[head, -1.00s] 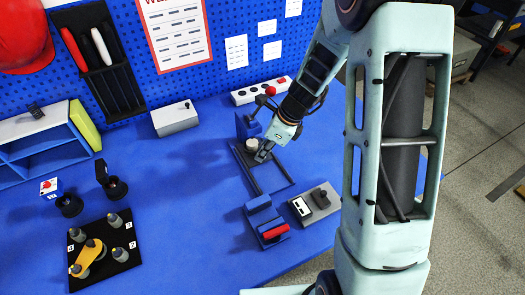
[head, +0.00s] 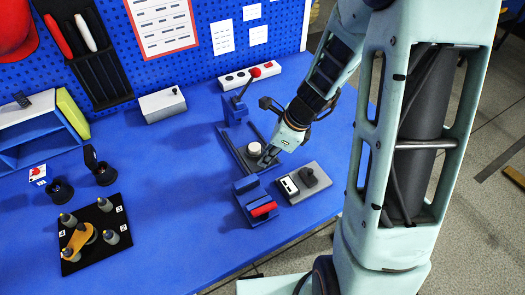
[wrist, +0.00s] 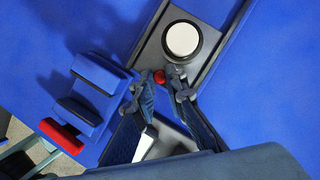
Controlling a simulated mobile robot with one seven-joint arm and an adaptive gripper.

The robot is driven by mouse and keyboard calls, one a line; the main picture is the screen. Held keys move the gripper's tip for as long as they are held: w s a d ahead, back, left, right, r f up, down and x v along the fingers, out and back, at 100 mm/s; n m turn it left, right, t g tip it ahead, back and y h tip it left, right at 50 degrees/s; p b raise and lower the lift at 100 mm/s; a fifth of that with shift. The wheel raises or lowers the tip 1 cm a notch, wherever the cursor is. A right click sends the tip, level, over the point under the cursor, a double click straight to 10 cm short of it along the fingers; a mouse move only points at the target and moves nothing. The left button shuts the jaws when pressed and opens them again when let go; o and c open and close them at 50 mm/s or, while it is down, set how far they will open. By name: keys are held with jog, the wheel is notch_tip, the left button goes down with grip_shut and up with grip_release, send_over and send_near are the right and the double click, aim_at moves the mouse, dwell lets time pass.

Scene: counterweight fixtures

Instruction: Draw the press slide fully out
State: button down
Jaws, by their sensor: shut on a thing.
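The press slide (wrist: 152,58) is a dark grey plate carrying a pale round disc (wrist: 182,39). It sits between the rails of the blue press frame, and its disc also shows in the head view (head: 254,148). A small red knob (wrist: 159,76) is at the slide's near end. My gripper (wrist: 158,78) is shut on this knob, with a fingertip on each side. In the head view my gripper (head: 267,161) hides the knob. The slide stands partway along the rails, between the rear blue post (head: 235,111) and the front blue block (head: 248,197).
The front block bears a red handle (head: 264,209). A grey box with a white switch plate (head: 303,183) stands close beside the rails. A lever with a red tip (head: 255,73) rises from the rear post. Open blue tabletop lies left of the frame.

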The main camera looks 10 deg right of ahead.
jog(key=shift+s+f, duration=0.1)
jog(key=shift+s, duration=0.15)
jog(key=c, duration=2)
grip_release()
jog(key=shift+d, duration=0.1)
jog(key=shift+o, duration=0.2)
jog(key=shift+w+d+r, duration=0.1)
jog(key=shift+r, duration=0.35)
jog(key=v, duration=1.1)
jog(key=shift+r, duration=0.1)
